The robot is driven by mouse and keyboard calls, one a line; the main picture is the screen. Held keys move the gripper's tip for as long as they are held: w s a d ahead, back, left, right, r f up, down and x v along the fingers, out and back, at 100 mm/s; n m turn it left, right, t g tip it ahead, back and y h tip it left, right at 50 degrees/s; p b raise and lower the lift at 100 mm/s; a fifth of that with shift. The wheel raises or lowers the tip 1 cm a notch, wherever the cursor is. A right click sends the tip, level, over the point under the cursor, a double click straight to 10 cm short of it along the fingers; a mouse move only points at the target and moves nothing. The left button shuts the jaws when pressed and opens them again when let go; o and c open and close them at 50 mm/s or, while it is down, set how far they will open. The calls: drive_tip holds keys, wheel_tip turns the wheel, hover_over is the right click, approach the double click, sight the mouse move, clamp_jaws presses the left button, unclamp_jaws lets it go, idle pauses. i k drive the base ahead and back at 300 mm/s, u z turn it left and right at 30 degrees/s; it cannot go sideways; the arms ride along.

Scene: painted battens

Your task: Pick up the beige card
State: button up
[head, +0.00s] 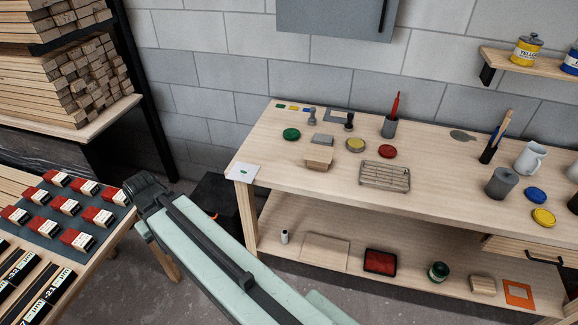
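A thin, flat beige card (320,252) lies on the lower shelf of the workbench, left of a dark tray with a red inside. It is close in colour to the wooden shelf and looks unobstructed. My arm reaches up from the bottom of the view, left of the card, and ends in a dark joint near the bench's left end. I cannot make out any gripper fingers.
The red-and-black tray (380,262), a green jar (438,271) and a small white cylinder (285,237) share the lower shelf. The bench top (290,150) above carries stamps, lids and a wire rack (384,175). A table with red-and-white blocks (66,205) stands left.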

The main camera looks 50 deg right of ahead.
sight(313, 153)
drive_tip(key=u, duration=0.15)
drive_tip(key=i, duration=1.4)
drive_tip(key=z, duration=0.2)
